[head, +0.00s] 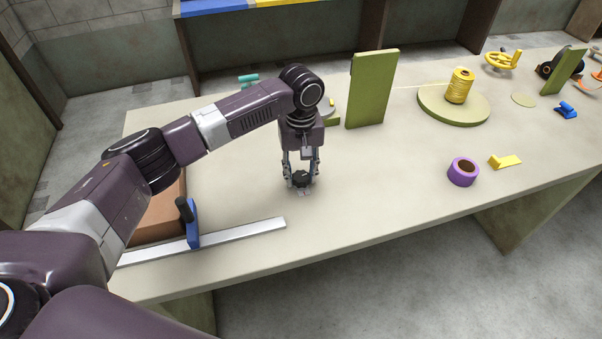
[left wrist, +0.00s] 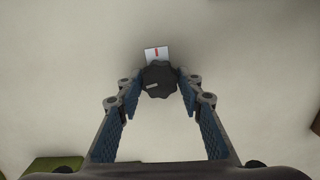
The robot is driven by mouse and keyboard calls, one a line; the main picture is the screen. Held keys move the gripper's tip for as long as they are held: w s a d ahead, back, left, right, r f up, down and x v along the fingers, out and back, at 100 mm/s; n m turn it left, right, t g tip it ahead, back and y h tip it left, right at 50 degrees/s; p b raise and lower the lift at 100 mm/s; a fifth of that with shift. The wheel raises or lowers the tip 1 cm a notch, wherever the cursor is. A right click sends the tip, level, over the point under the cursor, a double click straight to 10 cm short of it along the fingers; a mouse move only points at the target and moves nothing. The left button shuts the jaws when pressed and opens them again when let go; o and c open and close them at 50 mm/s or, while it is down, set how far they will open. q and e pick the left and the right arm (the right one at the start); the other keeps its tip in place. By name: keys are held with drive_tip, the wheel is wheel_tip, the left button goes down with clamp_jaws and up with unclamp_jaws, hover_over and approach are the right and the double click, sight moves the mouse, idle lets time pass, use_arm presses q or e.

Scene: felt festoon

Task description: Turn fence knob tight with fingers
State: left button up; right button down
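The fence knob (left wrist: 159,79) is a black lobed knob with a small pale mark on its top. In the head view the knob (head: 301,178) sits low on the table. My left gripper (head: 301,176) points straight down over it. In the left wrist view my left gripper (left wrist: 159,92) has its two blue-padded fingers on either side of the knob. Narrow gaps seem to show between the pads and the knob, so the fingers look open around it. A small white card with a red mark (left wrist: 157,53) lies beside the knob. My right gripper is not in view.
A metal straightedge (head: 245,234) with a blue clamp (head: 192,222) lies at the front left, near a brown box (head: 160,225). A green upright panel (head: 372,88) stands behind the gripper. Purple tape (head: 463,171) and a yellow piece (head: 505,161) lie right. The table between is clear.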

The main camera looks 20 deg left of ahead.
use_arm(q)
drive_tip(key=c, duration=0.6)
